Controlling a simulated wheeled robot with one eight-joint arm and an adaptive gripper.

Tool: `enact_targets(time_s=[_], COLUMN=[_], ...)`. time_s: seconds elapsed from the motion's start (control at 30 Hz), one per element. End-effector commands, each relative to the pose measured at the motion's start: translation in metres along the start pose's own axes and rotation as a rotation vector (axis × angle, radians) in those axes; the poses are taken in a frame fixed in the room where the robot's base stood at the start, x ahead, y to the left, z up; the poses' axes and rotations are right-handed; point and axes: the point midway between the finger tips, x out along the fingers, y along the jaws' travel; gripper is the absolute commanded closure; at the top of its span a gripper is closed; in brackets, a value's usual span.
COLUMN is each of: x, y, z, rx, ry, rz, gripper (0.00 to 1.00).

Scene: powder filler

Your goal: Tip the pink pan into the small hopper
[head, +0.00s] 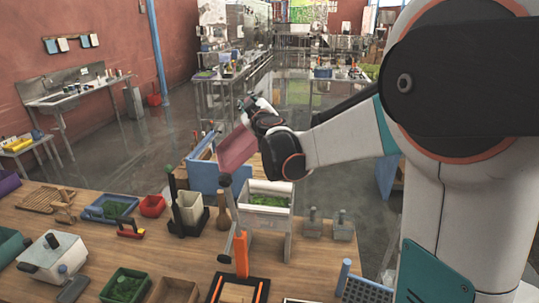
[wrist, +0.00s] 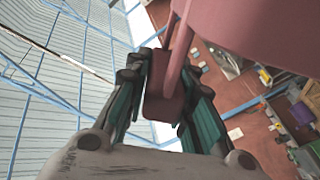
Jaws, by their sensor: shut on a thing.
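The pink pan (head: 237,149) is in the air above the back edge of the table, steeply tilted. In the wrist view the pan (wrist: 245,40) fills the upper right, and its handle lies between the fingers. My gripper (head: 254,108) is shut on this handle; the fingers (wrist: 166,92) press it from both sides. A white hopper (head: 264,187) on grey legs, with green material inside, stands below and right of the pan. I cannot tell whether anything is in the pan, as its inside is hidden.
A blue box (head: 206,177) is behind the hopper. An orange-and-grey lever press (head: 241,250) stands in front of it. A cream container (head: 189,206) in a black stand is to its left, and grey weights (head: 343,226) are to its right. Several trays crowd the wooden table (head: 100,262).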

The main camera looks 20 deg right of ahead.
Motion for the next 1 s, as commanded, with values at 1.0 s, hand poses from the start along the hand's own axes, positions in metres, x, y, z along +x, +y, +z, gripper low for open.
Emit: enact_targets(time_s=[1.0], x=[0.0], y=[0.015], z=[-0.018], rx=[0.702], ry=[-0.002], rz=[0.0], gripper=[1.0])
